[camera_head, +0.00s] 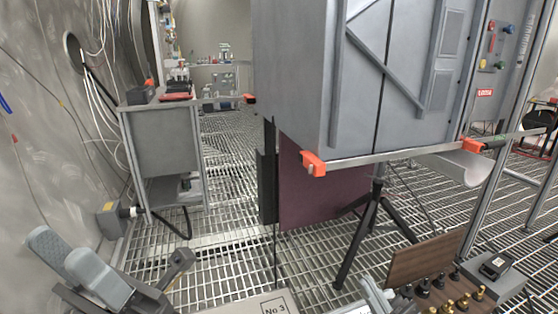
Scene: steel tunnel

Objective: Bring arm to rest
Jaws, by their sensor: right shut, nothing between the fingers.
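My right gripper (374,293) is at the bottom edge, right of the middle, and is only partly in view. Its grey fingers are shut and empty, just left of a brown board. Most of both arms is outside the picture.
A big grey cabinet (300,75) hangs over a rail with orange ends. A black tripod (366,222) stands below it. A brown board (427,258) with several small dark and brass pieces is at the lower right. A "No 3" box (262,305) lies at the bottom. Grated floor shows between.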

